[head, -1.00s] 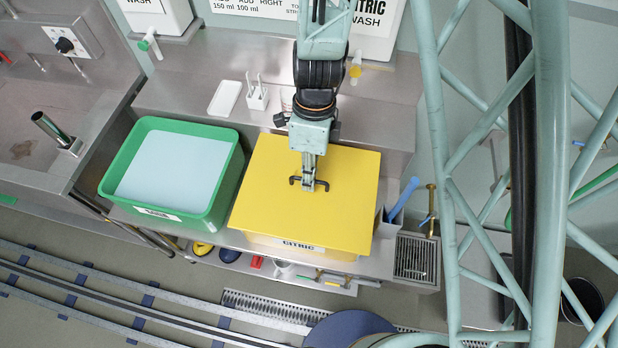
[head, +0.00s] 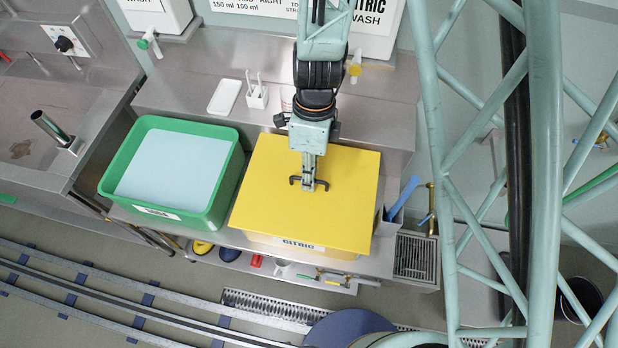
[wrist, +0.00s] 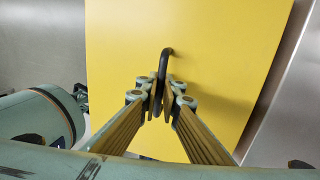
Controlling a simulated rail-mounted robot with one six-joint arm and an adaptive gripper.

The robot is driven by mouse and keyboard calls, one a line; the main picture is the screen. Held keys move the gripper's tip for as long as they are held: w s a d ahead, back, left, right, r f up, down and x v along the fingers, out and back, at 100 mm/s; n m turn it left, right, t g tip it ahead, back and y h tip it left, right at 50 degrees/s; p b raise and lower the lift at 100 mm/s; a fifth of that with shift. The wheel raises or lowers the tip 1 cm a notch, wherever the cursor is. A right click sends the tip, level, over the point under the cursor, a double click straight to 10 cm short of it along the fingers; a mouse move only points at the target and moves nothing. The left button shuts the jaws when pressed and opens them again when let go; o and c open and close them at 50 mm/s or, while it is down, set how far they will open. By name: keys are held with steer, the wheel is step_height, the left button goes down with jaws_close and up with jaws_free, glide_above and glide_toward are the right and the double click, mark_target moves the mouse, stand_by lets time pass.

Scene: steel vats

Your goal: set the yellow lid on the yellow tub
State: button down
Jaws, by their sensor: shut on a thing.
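The yellow lid (head: 270,205) is a flat square sheet with a dark handle across its middle. It lies over the yellow tub (head: 300,250), whose front wall and CITRIC label show just below the lid's front edge. I cannot tell whether the lid rests fully on the rim. My gripper (head: 309,186) points down at the lid's centre and is shut on the dark handle. In the wrist view my gripper (wrist: 161,100) has its two fingers closed around the handle, with the yellow lid (wrist: 215,50) filling most of the picture behind.
A green tub (head: 222,200) of pale liquid stands close on the left. A blue-handled tool (head: 404,197) in a holder and a drain grate (head: 415,258) are on the right. A white tray (head: 224,96) and a small white holder (head: 257,96) sit behind on the steel bench.

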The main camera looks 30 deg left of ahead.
stand_by(0.3)
steer(key=c, duration=2.7)
jaws_free()
steer(key=shift+c, duration=0.2)
steer(key=shift+r, duration=0.1)
steer(key=v, duration=1.1)
steer(key=shift+r, duration=0.35)
